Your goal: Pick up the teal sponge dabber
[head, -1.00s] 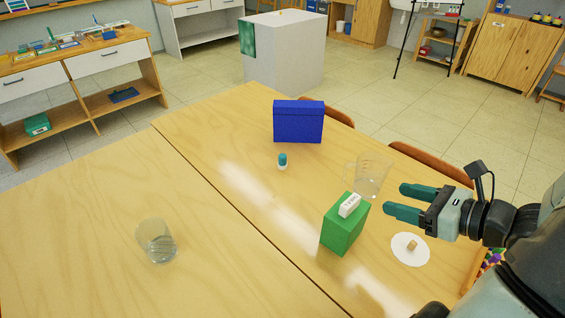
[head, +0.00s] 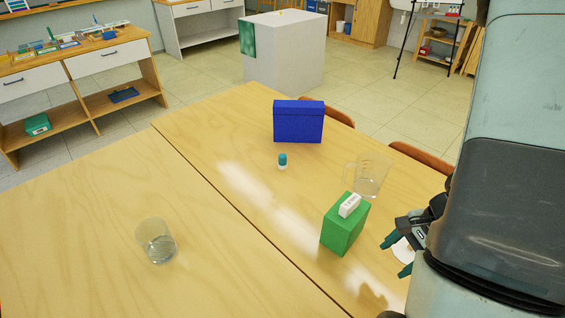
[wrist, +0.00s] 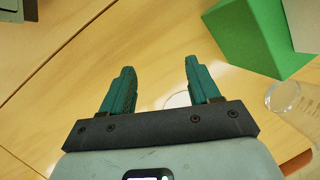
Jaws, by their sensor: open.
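My gripper (head: 394,258) is open and empty at the right of the table, right of the green box and well apart from the dabber. In the wrist view my gripper (wrist: 158,70) shows both teal fingers spread, with bare table between their tips.
A green box (head: 342,228) with a white block (head: 349,205) on top stands between my gripper and the dabber. A clear pitcher (head: 370,177) is behind it. The blue box (head: 298,124) is behind the dabber. A glass (head: 157,242) stands left. A white disc (head: 404,250) is partly hidden.

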